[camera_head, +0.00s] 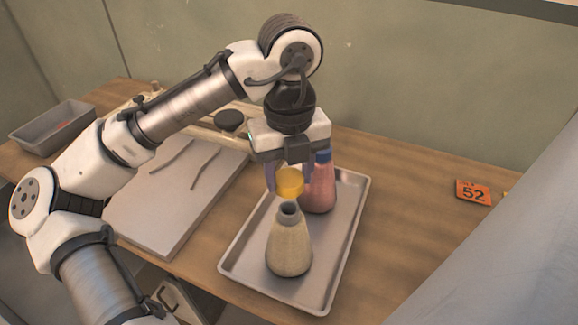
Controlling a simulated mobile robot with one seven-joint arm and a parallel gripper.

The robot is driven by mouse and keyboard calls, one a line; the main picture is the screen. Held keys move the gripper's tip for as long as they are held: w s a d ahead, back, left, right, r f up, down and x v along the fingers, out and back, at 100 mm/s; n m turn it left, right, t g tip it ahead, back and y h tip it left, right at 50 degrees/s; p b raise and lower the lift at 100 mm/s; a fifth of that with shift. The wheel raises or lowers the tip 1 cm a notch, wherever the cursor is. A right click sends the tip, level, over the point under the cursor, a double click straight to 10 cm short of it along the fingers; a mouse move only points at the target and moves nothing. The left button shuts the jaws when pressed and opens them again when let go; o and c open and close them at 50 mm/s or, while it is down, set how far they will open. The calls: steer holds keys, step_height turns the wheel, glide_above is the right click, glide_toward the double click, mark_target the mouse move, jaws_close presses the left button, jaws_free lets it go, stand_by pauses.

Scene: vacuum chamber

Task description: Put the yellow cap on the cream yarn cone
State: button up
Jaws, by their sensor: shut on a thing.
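The yellow cap (290,183) is held between the fingers of my gripper (289,179), which points straight down. The cream yarn cone (289,246) stands upright on a metal tray (345,240), its grey neck open at the top. The cap is just above the neck in the picture and looks slightly behind it. A small gap seems to show between them, but the exact height and depth cannot be told from this one view.
A pink bottle-shaped cone (320,190) with a blue cap stands on the tray close behind the gripper. A pale board (165,215) lies to the left. A grey bin (50,127) is at the far left. An orange "52" sign (473,192) stands at the right; the table before it is clear.

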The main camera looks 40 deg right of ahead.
mark_target(289, 203)
steer(key=shift+f+b, duration=1.05)
steer(key=shift+f, duration=1.3)
steer(key=shift+p, duration=1.05)
steer(key=shift+f, duration=0.15)
steer(key=shift+f+b, duration=0.75)
steer(key=shift+f, duration=0.7)
steer(key=o, duration=1)
steer(key=shift+o, duration=0.2)
steer(key=shift+r, duration=0.15)
step_height(289, 203, up, 14)
steer(key=shift+f, duration=0.15)
